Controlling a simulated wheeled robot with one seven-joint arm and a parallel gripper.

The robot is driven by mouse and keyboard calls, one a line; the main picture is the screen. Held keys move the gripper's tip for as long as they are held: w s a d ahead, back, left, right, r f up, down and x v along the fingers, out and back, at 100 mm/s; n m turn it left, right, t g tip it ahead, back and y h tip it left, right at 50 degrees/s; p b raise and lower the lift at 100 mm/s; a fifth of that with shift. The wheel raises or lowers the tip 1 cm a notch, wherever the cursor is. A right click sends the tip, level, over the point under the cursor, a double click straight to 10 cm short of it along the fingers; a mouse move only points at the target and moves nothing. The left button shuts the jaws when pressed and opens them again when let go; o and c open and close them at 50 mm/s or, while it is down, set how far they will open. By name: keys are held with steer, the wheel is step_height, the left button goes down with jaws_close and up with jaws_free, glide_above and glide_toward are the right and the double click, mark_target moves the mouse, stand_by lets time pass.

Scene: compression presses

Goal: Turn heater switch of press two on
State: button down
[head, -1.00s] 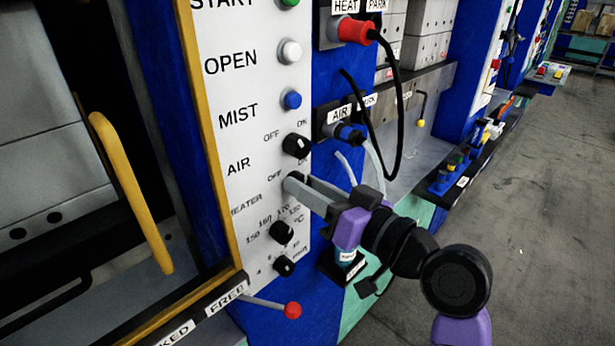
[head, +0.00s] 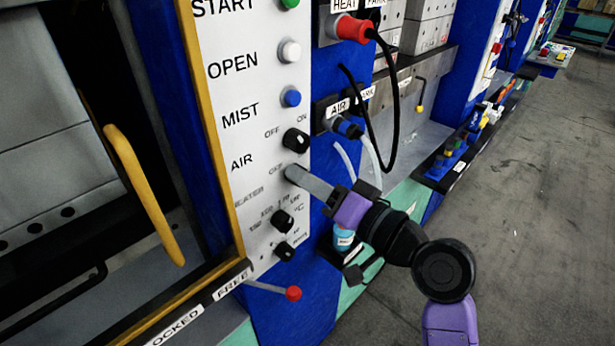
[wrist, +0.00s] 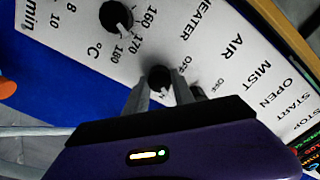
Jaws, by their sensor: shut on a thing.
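The white control panel (head: 262,110) has a row of knobs and buttons. My gripper (head: 291,175) reaches it from the right at the HEATER row, below the black AIR knob (head: 296,139). In the head view its fingers hide the heater switch. In the wrist view my gripper (wrist: 159,88) is shut on the black heater switch (wrist: 158,77), one finger on each side. A light mark shows on the switch's lower edge, near small ON/OFF lettering. I cannot tell its exact setting.
The temperature knob (head: 284,220) and the time knob (head: 284,250) sit just below the gripper. A red-tipped lever (head: 293,293) sticks out under the panel. A black cable (head: 397,110) and air hoses hang at the right. The floor (head: 520,220) to the right is clear.

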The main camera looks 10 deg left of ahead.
steer(key=c, duration=1.1)
jaws_free()
steer(key=shift+o, duration=0.2)
steer(key=b+v, duration=0.1)
steer(key=v, duration=0.6)
steer(key=shift+s+d+b, duration=0.25)
steer(key=shift+d+b, duration=0.1)
